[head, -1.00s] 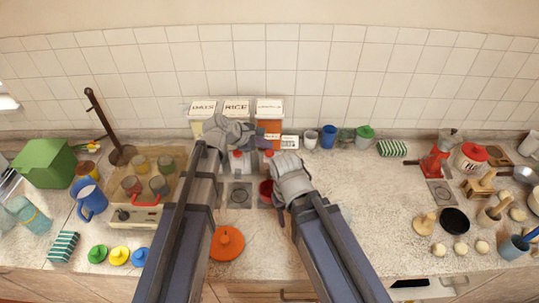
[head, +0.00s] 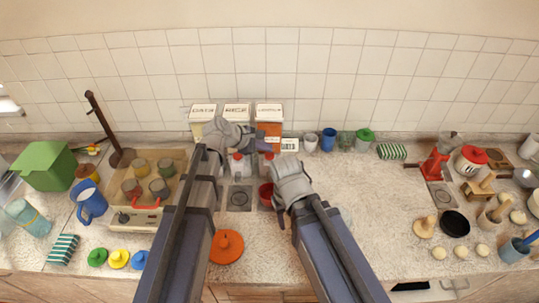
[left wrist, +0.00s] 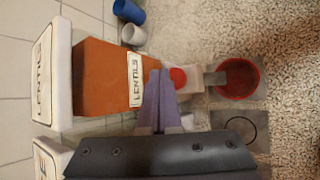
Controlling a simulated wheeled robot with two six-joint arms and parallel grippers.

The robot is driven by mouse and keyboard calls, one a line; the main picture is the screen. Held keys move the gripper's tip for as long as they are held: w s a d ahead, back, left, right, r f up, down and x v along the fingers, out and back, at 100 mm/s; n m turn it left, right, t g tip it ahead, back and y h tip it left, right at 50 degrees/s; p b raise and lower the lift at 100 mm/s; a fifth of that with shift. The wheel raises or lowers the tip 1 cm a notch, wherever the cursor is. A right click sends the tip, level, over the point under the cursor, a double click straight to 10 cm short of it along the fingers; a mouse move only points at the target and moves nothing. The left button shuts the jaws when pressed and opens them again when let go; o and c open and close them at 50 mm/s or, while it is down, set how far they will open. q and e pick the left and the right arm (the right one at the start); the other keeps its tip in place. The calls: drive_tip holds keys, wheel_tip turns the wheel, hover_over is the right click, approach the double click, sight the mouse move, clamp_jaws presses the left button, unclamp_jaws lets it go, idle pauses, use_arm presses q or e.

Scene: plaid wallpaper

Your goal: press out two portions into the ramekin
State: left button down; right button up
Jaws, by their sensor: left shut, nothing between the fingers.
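Three labelled dispensers stand against the wall: the lentils one (head: 269,113) with orange contents, the rice one (head: 237,108) and a leftmost one (head: 203,113). In the left wrist view, the lentils dispenser (left wrist: 105,78) has a red button (left wrist: 178,78) and a grey spout (left wrist: 214,78). The red ramekin (left wrist: 238,78) sits at that spout; it also shows in the head view (head: 265,193). My left gripper (left wrist: 161,72) is shut and empty, its fingertips close beside the red button; contact cannot be told. My right gripper (head: 285,200) is right of the ramekin, its fingers unclear.
A square plate (head: 239,197) lies left of the ramekin. An orange lid (head: 227,246) lies in front. Blue (head: 328,139) and white cups stand right of the dispensers.

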sight(266, 156)
use_arm(q)
drive_tip(key=shift+f, duration=0.15)
idle(0.8)
drive_tip(key=shift+f+b, duration=0.3)
drive_tip(key=shift+b, duration=0.15)
drive_tip(key=shift+f+b, duration=0.65)
idle(0.7)
drive_tip(key=shift+r, duration=0.1)
drive_tip(key=shift+r+p, duration=1.05)
drive_tip(key=shift+p, duration=0.05)
wheel_tip(266, 156, up, 5)
drive_tip(key=p, duration=0.5)
